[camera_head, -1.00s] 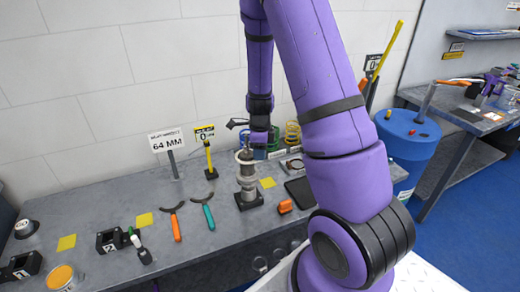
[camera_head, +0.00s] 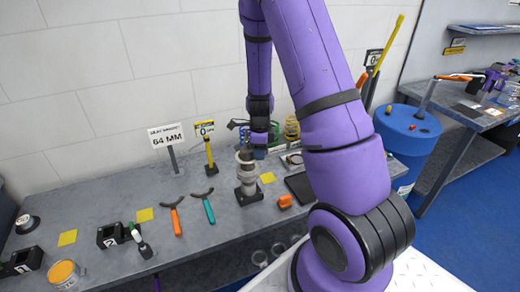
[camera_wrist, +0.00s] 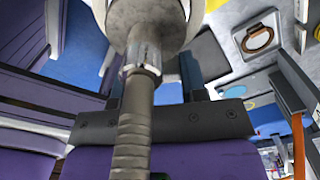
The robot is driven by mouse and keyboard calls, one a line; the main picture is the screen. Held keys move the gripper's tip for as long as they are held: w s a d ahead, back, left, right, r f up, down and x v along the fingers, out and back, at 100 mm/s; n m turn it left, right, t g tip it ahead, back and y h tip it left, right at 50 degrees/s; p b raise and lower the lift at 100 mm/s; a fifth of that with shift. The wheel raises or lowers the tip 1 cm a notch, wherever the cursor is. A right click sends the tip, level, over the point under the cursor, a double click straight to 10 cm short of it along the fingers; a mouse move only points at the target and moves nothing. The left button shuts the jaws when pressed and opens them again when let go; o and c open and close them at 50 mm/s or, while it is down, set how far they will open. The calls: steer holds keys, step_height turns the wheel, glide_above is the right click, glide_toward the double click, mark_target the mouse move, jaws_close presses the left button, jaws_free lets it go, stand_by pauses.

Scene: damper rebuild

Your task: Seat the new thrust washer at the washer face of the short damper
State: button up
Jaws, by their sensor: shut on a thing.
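The short damper (camera_head: 248,189) stands upright in a dark square base on the bench, with a pale collar (camera_head: 244,157) near its top. In the wrist view its ribbed rod (camera_wrist: 132,132) runs up past a shiny nut to a broad pale grey part (camera_wrist: 148,14). My gripper (camera_head: 254,143) is at the damper's top, beside the rod. In the wrist view its dark fingers show behind the rod. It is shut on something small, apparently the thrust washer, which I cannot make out. The washer face is also hidden.
Coil springs (camera_head: 291,131) stand behind at right. An orange block (camera_head: 285,201) and a dark pad (camera_head: 301,187) lie to the right. A blue drum (camera_head: 407,145) stands past the bench's right end.

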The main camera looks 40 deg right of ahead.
steer(key=shift+f, duration=0.65)
steer(key=o, duration=1)
steer(key=shift+r, duration=7.9)
